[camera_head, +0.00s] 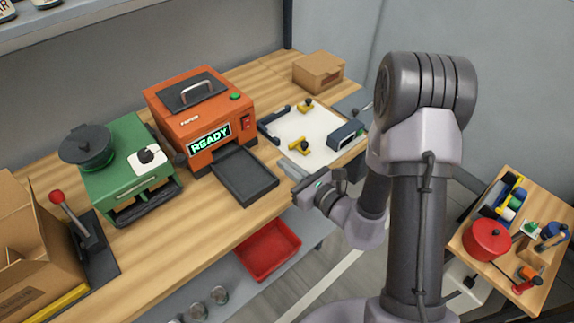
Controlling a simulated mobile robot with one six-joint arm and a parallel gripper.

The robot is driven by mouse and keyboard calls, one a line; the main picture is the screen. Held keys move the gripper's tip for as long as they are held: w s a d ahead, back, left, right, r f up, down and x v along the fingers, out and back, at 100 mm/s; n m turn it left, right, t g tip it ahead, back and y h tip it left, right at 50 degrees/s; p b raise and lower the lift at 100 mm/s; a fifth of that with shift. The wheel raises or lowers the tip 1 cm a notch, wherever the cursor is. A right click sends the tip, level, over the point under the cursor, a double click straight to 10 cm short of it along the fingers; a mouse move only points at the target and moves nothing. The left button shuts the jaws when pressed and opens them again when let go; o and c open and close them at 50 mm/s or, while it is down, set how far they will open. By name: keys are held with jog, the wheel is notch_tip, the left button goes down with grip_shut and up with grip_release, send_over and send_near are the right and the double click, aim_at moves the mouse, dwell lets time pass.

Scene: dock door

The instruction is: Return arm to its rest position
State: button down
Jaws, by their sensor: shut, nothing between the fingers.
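My gripper (291,172) shows in the head view at the end of my folded arm. It is shut and empty. It points left, over the front edge of the wooden workbench (180,240). Its fingers lie just right of the dark tray of the orange machine and in front of a white board (312,133). I cannot tell its exact height above the bench. My arm's upper links stand in the right half of the view and hide part of what lies behind them.
The orange machine (175,118) reads READY; its dark tray (246,176) juts forward. Left are a green machine (113,165), a red-knobbed lever (78,220) and a cardboard box (30,250). A red bin (268,250) sits lower. A side table (520,285) holds a red pot (487,239).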

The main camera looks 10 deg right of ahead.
jog(key=s+a+r+n+g+y, duration=0.4)
jog(key=a+r+n+y, duration=0.15)
jog(key=a+r, duration=0.2)
jog(key=s+a+r+n+g+h, duration=0.1)
jog(key=s+a+r+n+g, duration=0.2)
jog(key=s+n, duration=0.35)
jog(key=s+a+r+n+g+h, duration=0.1)
jog(key=s+r+n+g, duration=0.2)
jog(key=s+n+g, duration=0.3)
jog(key=s+d+n+t+h, duration=0.1)
jog(key=s+d+n+h, duration=0.3)
jog(key=s+d+h, duration=0.3)
jog(key=d+r+n+t+h, duration=0.2)
jog(key=d+r+t+h, duration=0.1)
jog(key=d, duration=0.6)
jog(key=shift+w+r+n+t+h, duration=0.15)
jog(key=shift+r+n+t+h, duration=0.15)
jog(key=shift+n+t+h, duration=0.15)
